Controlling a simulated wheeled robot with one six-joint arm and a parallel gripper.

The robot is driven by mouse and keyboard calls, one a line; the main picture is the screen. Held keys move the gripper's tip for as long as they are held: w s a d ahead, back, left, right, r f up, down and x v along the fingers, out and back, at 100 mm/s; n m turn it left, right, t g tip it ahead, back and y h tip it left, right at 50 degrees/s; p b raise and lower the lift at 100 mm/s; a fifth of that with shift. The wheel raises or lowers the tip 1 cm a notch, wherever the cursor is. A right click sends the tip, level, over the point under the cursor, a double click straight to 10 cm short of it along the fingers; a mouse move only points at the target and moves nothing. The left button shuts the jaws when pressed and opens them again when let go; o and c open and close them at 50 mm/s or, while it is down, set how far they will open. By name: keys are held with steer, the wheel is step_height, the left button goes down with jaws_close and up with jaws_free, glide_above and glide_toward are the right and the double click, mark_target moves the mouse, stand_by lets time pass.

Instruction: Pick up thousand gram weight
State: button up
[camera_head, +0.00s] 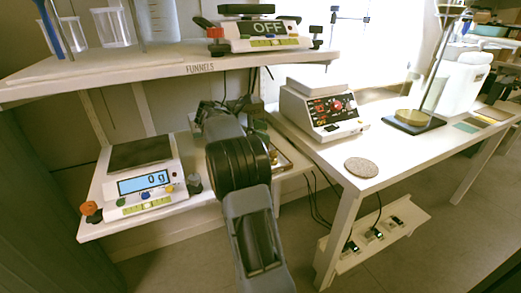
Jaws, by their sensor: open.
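My arm reaches over the low shelf. My gripper (232,105), beyond its dark wrist, is open, but its fingertips are small and hard to make out. A wooden tray (299,161) lies just right of my wrist, partly hidden behind it. Small brass-coloured pieces (274,156) show in it. I cannot tell which piece, if any, is the thousand gram weight. Nothing is visibly held.
A scale (145,184) reading 0 g stands on the low shelf at left. Above it, the upper shelf (190,62) carries beakers and another scale (262,32) marked OFF. A hot plate (325,112) and a round mat (361,167) are on the right table.

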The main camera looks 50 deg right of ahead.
steer(key=shift+x, duration=0.85)
steer(key=c, duration=0.6)
steer(key=shift+f, duration=0.1)
jaws_close()
steer(key=shift+w, duration=0.1)
